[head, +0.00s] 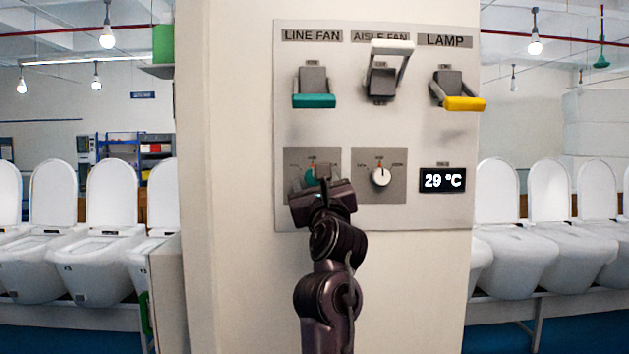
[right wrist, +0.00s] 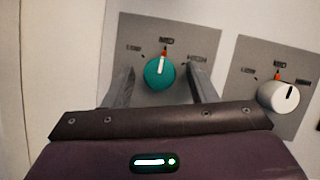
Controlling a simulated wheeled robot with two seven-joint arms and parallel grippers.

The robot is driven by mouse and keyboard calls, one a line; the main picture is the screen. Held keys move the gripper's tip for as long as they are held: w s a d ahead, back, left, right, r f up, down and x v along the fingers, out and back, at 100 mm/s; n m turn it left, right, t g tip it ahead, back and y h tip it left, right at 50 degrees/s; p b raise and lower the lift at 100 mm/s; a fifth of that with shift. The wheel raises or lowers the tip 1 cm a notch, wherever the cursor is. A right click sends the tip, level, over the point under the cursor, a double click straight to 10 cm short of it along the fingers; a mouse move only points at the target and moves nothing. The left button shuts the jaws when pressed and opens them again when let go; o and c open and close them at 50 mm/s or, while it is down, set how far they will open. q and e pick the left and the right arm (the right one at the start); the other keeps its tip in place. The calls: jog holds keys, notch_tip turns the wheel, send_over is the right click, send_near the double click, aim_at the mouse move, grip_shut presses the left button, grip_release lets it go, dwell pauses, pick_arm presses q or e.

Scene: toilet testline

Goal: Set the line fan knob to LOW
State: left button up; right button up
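The teal line fan knob (right wrist: 159,73) sits on a grey plate under the LINE FAN label (head: 312,36). In the right wrist view its white pointer stands nearly upright, tilted slightly right, toward the orange mark at the top label. Smaller labels flank it left and right, blurred. My right gripper (head: 320,172) is in front of this knob and partly hides it in the head view, where a teal edge (head: 308,177) shows. My left gripper is not in view.
A white aisle fan knob (head: 380,177) is just right on its own plate. Above are a teal switch (head: 314,101), a white raised switch (head: 392,48) and a yellow switch (head: 464,104). A display (head: 443,180) reads 29 °C. Toilets (head: 88,262) line both sides.

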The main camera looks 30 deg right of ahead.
jog(key=c, duration=0.9)
jog(key=shift+s+d+r+n+g+y+b, duration=0.1)
jog(key=shift+n+g+y+b, duration=0.6)
jog(key=shift+n, duration=1.75)
jog(key=shift+w+d+r+n+t+y+b, duration=0.1)
jog(key=shift+n+y+b, duration=0.3)
jog(key=shift+n+y, duration=1.45)
jog(key=shift+s+r+n+g+y+b, duration=0.1)
jog(key=shift+n+g+y+b, duration=0.4)
jog(key=shift+n, duration=2.5)
jog(key=shift+f, duration=0.1)
jog(key=o, duration=1)
